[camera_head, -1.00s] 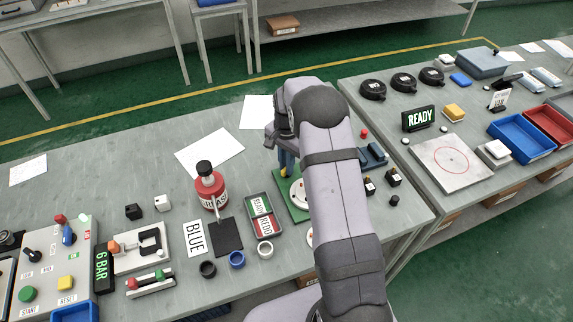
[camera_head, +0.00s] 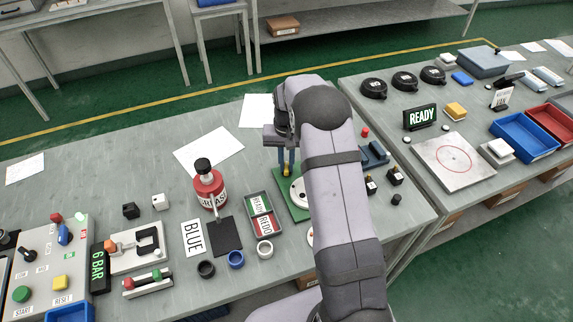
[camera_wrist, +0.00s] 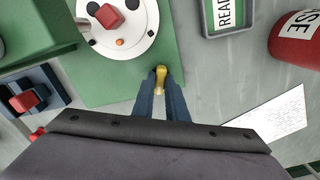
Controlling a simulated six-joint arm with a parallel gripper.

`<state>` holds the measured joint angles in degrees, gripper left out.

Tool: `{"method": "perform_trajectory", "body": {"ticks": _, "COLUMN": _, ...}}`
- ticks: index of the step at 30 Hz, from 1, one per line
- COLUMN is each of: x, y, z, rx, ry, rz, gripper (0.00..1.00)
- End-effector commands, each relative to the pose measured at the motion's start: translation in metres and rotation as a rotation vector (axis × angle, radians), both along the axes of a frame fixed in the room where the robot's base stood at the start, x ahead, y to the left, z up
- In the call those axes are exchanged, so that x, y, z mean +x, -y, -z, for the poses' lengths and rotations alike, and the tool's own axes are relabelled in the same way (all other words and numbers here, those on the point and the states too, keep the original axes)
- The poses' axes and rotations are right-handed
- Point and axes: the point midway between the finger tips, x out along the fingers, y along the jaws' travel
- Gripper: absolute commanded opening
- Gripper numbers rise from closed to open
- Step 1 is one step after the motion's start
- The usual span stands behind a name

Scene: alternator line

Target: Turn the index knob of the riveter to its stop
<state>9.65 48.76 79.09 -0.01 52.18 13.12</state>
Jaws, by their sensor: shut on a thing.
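The riveter's green base plate (camera_wrist: 100,85) carries a white round dial (camera_wrist: 120,45) with a red block, dark spots and a small orange dot. In the wrist view a small yellow knob (camera_wrist: 160,74), which I take for the index knob, sits at the plate's edge. My gripper (camera_wrist: 159,88) is shut on it, with blue fingers on both sides. In the head view my gripper (camera_head: 286,163) points down over the green plate (camera_head: 291,204). My arm hides much of the riveter there. The knob's angle and its stop cannot be made out.
A red can (camera_head: 209,188) and a tray with green and red sections (camera_head: 249,203) stand left of the riveter. A blue-grey fixture (camera_head: 376,156) is just right of my arm. White sheets (camera_head: 209,152) lie on the bench behind. Some bare bench lies between these things.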

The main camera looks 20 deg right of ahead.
Motion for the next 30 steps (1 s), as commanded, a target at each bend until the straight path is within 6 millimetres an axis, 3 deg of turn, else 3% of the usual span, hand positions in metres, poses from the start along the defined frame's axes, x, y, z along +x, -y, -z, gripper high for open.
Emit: {"method": "perform_trajectory", "body": {"ticks": 30, "x": 0.0009, "y": 0.0, "z": -0.001, "rx": -0.001, "ry": 0.002, "rz": -0.964, "gripper": 0.0}}
